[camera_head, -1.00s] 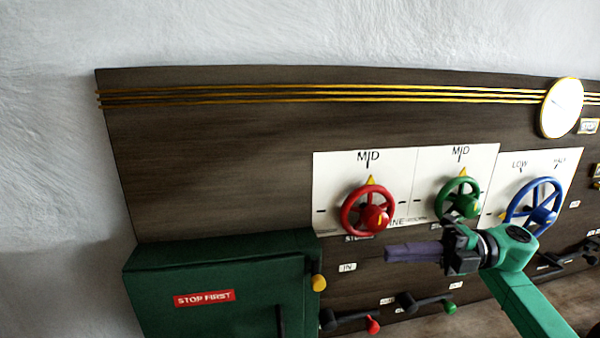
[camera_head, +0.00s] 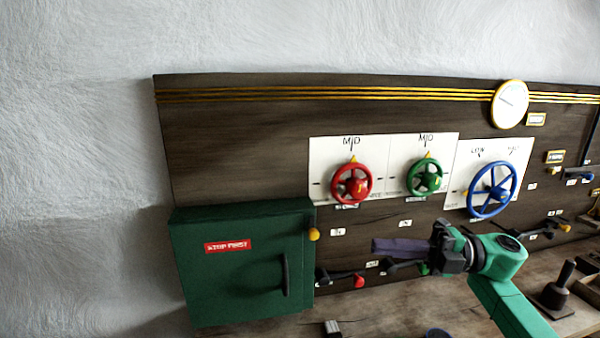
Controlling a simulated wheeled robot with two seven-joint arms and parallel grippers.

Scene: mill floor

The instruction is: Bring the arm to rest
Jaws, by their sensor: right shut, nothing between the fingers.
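My right gripper (camera_head: 400,246) is at the end of the green arm that comes in from the lower right. Its dark fingers are shut with nothing between them and point left. It hangs in front of the dark wooden panel, below the green handwheel (camera_head: 426,177), and covers part of a lever behind it. In the picture it is apart from the red handwheel (camera_head: 351,184) and the blue handwheel (camera_head: 493,190). My left gripper is not in view.
A green cabinet (camera_head: 238,284) marked STOP FIRST stands at the left. A red-knobbed lever (camera_head: 345,277) sits low on the panel. A dark block with an upright post (camera_head: 557,295) stands on the wooden bench (camera_head: 385,315) at the lower right. A round gauge (camera_head: 510,103) is above.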

